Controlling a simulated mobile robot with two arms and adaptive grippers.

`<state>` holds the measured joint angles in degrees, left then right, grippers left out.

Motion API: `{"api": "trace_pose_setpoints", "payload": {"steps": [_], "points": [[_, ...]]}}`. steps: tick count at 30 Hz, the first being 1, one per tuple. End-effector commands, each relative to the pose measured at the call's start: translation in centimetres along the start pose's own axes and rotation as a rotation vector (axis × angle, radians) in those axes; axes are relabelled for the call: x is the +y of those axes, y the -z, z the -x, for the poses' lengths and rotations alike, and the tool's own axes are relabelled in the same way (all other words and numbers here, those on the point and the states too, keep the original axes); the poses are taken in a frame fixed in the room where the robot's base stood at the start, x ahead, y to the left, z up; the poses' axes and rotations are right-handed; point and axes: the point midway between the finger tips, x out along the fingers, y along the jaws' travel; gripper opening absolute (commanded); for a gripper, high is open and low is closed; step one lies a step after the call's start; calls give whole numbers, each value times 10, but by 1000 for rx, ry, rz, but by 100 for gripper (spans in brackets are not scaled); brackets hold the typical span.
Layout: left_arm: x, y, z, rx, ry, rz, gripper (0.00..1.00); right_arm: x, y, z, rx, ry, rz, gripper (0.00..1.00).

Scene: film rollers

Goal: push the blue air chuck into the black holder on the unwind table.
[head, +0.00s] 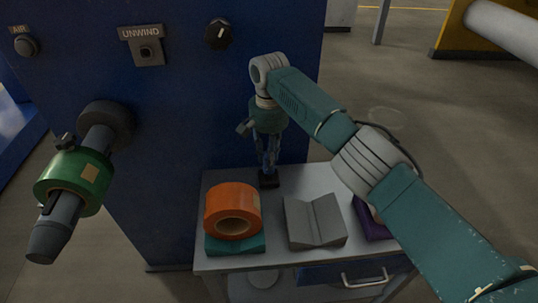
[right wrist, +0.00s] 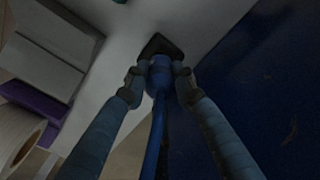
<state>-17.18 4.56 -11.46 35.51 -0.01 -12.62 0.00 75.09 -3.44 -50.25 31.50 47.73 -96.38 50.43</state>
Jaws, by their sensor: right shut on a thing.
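The blue air chuck (right wrist: 159,66) is between the fingers of my right gripper (right wrist: 159,76), which is shut on it. A blue hose runs from the chuck toward the camera. The black holder (right wrist: 163,45) stands at the back edge of the unwind table, beside the blue machine panel. The chuck's front end is at the holder; I cannot tell how deep it sits. In the head view my right gripper (head: 268,158) points down just above the black holder (head: 268,179), and the chuck is mostly hidden by the fingers. My left gripper is not in view.
On the grey table (head: 275,259) are an orange roll (head: 232,199) on a teal block (head: 236,244), a grey V-shaped block (head: 314,221) and a purple block (head: 372,226) partly behind my arm. A green roll (head: 92,165) sits on the machine's shaft (head: 50,236) at left.

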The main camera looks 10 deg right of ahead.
Motion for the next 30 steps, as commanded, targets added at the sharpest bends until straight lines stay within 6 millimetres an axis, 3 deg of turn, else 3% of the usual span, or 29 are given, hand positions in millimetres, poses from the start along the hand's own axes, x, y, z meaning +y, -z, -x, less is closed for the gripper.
{"api": "trace_pose_setpoints", "payload": {"steps": [11, 12, 15, 24, 30], "points": [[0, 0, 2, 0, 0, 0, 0, 0, 0, -7, 0, -1, 0, 0], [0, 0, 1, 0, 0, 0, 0, 0, 0, -7, 1, 0, 1, 33], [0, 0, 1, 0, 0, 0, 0, 0, 0, -7, 1, 0, 0, 48], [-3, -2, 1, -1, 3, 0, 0, 0, 0, -5, 0, 0, 0, 48], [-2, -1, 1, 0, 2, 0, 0, -1, 1, 21, 3, 4, 1, 48]]}}
